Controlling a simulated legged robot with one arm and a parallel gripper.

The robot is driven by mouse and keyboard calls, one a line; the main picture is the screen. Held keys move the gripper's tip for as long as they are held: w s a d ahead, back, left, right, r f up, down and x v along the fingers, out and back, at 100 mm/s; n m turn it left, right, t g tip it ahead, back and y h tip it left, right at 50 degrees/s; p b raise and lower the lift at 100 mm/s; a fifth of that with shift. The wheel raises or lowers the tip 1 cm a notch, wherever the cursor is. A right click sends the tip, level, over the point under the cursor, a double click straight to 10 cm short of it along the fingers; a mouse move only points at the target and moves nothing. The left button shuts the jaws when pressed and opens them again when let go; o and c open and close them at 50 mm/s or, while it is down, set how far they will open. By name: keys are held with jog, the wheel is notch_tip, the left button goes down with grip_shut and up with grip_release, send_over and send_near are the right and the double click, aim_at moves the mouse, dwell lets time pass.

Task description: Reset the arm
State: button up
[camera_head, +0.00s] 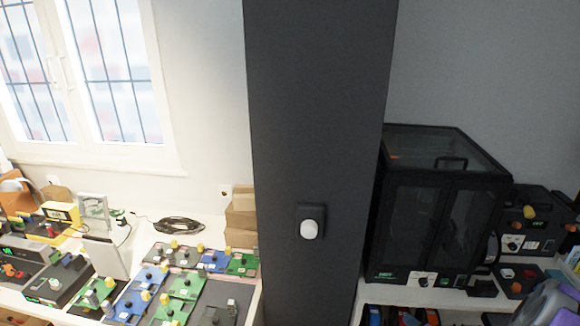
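My gripper does not show in this view, and no part of my arm can be made out for certain. I cannot see whether it is open or shut or whether it holds anything. A pale rounded shape (548,302) is cut off at the bottom right corner; I cannot tell what it is.
A dark pillar (318,120) stands mid-view with a white knob-like fitting (310,229). Left, a white table carries several circuit boards (185,285), a black cable coil (180,225) and cartons (241,218). Right stands a black glass-doored cabinet (435,215) beside smaller black devices (532,222).

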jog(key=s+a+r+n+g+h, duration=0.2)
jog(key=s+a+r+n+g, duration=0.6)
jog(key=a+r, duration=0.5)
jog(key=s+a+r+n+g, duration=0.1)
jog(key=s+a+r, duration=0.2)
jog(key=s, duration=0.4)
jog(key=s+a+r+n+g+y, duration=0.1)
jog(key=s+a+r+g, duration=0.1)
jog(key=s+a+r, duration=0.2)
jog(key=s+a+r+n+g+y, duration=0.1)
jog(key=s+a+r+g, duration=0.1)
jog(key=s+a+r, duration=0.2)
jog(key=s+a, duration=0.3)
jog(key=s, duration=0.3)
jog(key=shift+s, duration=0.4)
